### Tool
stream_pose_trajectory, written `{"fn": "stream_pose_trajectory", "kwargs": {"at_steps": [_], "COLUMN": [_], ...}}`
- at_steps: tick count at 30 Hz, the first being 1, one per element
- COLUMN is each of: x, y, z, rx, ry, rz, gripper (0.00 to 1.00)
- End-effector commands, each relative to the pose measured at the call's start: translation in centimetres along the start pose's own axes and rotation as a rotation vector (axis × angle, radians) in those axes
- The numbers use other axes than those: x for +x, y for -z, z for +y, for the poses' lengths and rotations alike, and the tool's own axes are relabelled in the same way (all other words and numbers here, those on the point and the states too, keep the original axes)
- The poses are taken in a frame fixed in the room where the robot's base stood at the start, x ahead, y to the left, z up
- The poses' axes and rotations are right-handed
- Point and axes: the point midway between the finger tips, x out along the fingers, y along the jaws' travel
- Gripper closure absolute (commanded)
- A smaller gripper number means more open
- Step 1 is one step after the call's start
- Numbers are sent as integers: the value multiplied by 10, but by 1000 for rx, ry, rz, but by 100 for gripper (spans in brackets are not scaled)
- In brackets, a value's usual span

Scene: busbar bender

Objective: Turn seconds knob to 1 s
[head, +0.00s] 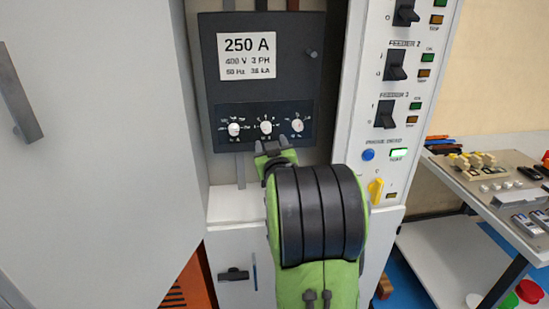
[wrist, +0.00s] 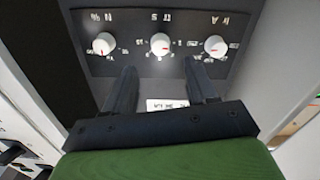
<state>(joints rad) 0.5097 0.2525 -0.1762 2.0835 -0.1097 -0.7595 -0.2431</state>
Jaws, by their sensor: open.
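The seconds knob (head: 266,127) is a small white knob, the middle of three on a black panel strip inside the open cabinet. In the wrist view the seconds knob (wrist: 160,43) sits under an upside-down label that looks like "t/s". Its pointer setting is too small to read. My gripper (head: 272,147) is just below the middle knob in the head view. In the wrist view my gripper (wrist: 160,68) is open and empty, with its two dark fingers aimed at the panel on either side of the middle knob's line. The fingers look apart from the knob.
A white knob stands on each side: the left one (head: 234,129) and the right one (head: 297,125). A grey cabinet door (head: 90,130) is at left. A feeder switch column (head: 395,110) is at right. A table (head: 500,185) with parts stands farther right.

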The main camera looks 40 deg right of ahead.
Motion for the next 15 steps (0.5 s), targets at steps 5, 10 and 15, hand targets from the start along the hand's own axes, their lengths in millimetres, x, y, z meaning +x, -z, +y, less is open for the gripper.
{"fn": "stream_pose_trajectory", "kwargs": {"at_steps": [5, 10, 15], "x": [-47, -68, -71], "y": [0, 0, -1], "z": [0, -1, -1], "rx": [2, 0, -1], "ry": [1, 1, 1], "rz": [1, 1, -1], "gripper": [43, 43, 43]}}
